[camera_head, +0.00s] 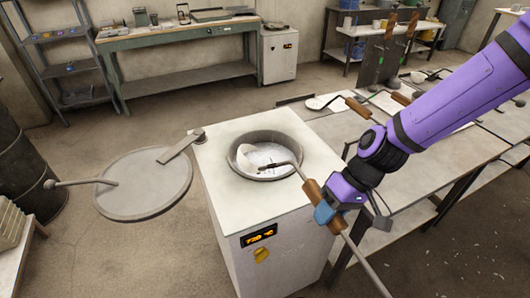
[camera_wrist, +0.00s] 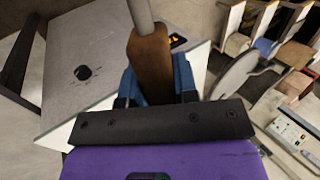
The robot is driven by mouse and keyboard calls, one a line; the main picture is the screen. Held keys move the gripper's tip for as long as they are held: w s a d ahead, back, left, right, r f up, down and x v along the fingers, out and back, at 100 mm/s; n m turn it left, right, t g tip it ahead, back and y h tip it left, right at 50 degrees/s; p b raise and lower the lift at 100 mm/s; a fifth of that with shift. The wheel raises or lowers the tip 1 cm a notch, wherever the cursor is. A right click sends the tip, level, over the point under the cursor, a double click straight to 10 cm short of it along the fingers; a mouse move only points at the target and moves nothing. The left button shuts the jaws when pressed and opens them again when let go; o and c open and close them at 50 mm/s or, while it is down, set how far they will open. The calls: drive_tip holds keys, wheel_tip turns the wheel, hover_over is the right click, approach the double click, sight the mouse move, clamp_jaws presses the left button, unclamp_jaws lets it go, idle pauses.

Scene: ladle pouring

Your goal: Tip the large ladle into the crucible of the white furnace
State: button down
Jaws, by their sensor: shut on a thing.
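The white furnace (camera_head: 230,155) stands in the middle of the head view, its round crucible (camera_head: 300,143) open on top. The lid (camera_head: 150,188) is swung out to the left. The large ladle has a wooden grip and a long metal rod (camera_head: 368,268); its pale bowl (camera_head: 246,158) is in the crucible's mouth, tilted, and its contact with the wall cannot be told. My gripper (camera_head: 325,211) is shut on the wooden grip, right of the crucible. In the wrist view my gripper (camera_wrist: 158,85) has blue fingers on both sides of the brown grip (camera_wrist: 150,55).
A metal table (camera_head: 440,160) stands close on the right, with other ladles (camera_head: 322,102) on it. A dark drum (camera_head: 25,160) is at the far left. A workbench (camera_head: 180,42) is behind. The floor left of the furnace is clear below the lid.

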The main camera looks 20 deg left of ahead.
drive_tip(key=shift+w, duration=0.1)
drive_tip(key=shift+w+d+f+g+y, duration=0.15)
drive_tip(key=shift+w+d+g+y, duration=0.4)
drive_tip(key=shift+g, duration=0.1)
drive_tip(key=shift+w+d+f+g+y, duration=0.15)
drive_tip(key=shift+w+d+g+y, duration=0.35)
drive_tip(key=shift+g, duration=0.15)
drive_tip(key=shift+w+d+f+n+g+y, duration=0.15)
drive_tip(key=shift+w+d+f+g+y, duration=0.3)
drive_tip(key=shift+w+g+y, duration=0.15)
drive_tip(key=shift+w+d+f+n+g+y, duration=0.15)
drive_tip(key=shift+w+d+f+g+y, duration=0.25)
drive_tip(key=shift+g, duration=0.3)
drive_tip(key=shift+w, duration=0.1)
drive_tip(key=shift+w+d+f+g+y, duration=0.35)
drive_tip(key=shift+w+f+g+y, duration=0.15)
drive_tip(key=shift+g, duration=0.25)
drive_tip(key=shift+w+d+f+g+y, duration=0.35)
drive_tip(key=shift+f+g+y, duration=0.2)
drive_tip(key=shift+g, duration=0.2)
